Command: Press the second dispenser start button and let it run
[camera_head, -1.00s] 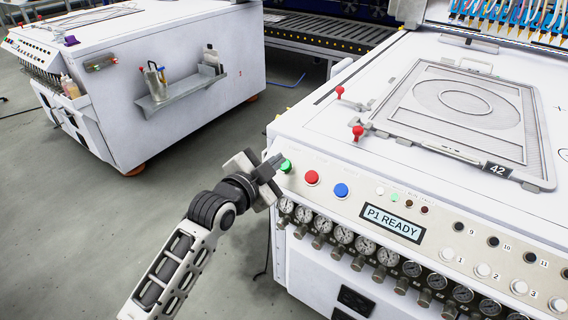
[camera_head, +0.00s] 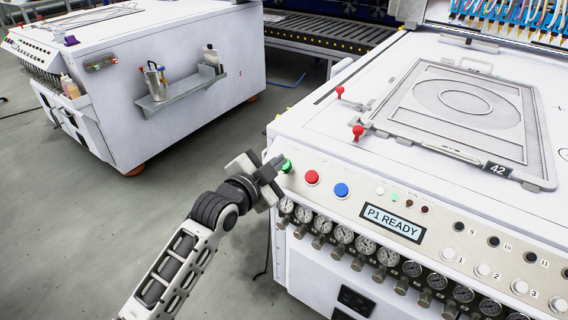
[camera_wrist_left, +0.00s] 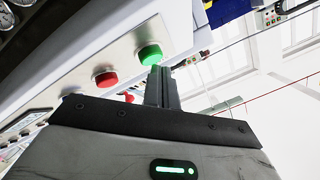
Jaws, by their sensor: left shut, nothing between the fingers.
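The green button (camera_head: 287,166) sits at the left end of the near machine's front panel, beside a red button (camera_head: 312,177) and a blue button (camera_head: 341,190). My left gripper (camera_head: 276,162) is shut and empty, with its fingertips right at the green button. In the left wrist view the closed fingers (camera_wrist_left: 160,78) reach up to the lower edge of the green button (camera_wrist_left: 150,55). I cannot tell whether they touch it or whether it is pushed in. The panel display (camera_head: 393,222) reads "P1 READY". My right gripper is not in view.
A row of gauges (camera_head: 343,235) and knobs juts out below the panel. A framed plate marked 42 (camera_head: 497,169) and red-knobbed levers (camera_head: 358,132) are on the machine top. Another white machine (camera_head: 200,45) stands at the back left, with open floor between.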

